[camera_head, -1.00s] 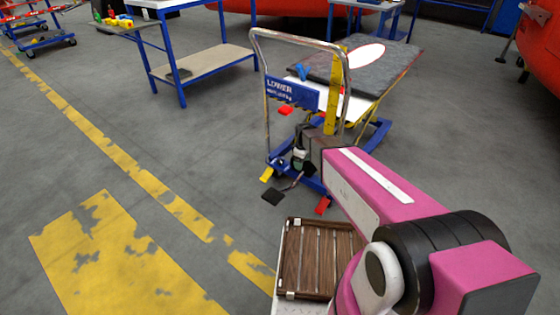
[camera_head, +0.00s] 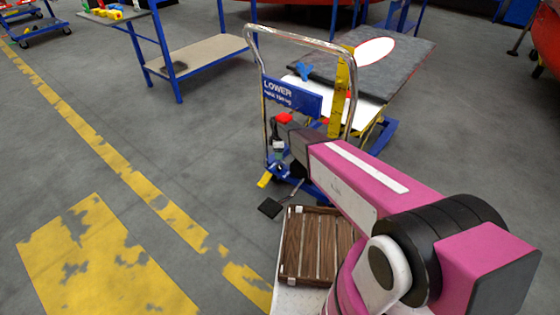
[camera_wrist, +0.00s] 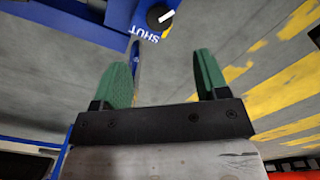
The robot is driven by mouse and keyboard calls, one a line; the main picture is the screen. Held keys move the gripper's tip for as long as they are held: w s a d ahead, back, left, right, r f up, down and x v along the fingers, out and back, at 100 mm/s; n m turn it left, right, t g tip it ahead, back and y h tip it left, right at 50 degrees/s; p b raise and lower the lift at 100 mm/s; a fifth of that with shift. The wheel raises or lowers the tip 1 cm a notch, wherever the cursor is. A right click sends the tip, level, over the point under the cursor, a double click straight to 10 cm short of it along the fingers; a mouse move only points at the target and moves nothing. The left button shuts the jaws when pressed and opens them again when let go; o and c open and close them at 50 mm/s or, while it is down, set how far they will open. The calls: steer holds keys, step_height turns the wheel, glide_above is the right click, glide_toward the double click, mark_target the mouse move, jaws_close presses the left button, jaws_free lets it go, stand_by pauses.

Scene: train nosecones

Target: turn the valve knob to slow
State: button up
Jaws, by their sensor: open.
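The valve knob (camera_wrist: 159,17) is a round black dial with a white pointer mark, at the top of the wrist view on a blue panel (camera_wrist: 118,12). The word SHUT (camera_wrist: 146,33) is printed beside it, upside down in this view. The pointer mark slants to the upper right. The slow mark is not in view. My gripper (camera_wrist: 163,75) is open, its two green fingers apart and below the knob in the picture, not around it. In the head view my gripper (camera_head: 278,148) is small and partly unclear near the cart's handle side.
The lift cart has a chrome push handle (camera_head: 256,95), a blue LOWER plate (camera_head: 291,95), a red part (camera_head: 284,118) and a yellow upright (camera_head: 341,95). A wooden slatted crate (camera_head: 292,248) is near my arm. Open grey floor lies to the left, with a workbench (camera_head: 205,58) behind.

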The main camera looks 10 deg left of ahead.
mark_target(279, 166)
step_height(279, 166, down, 11)
steer(key=shift+w+r, duration=0.1)
steer(key=shift+r, duration=0.05)
stand_by(0.4)
steer(key=c, duration=0.9)
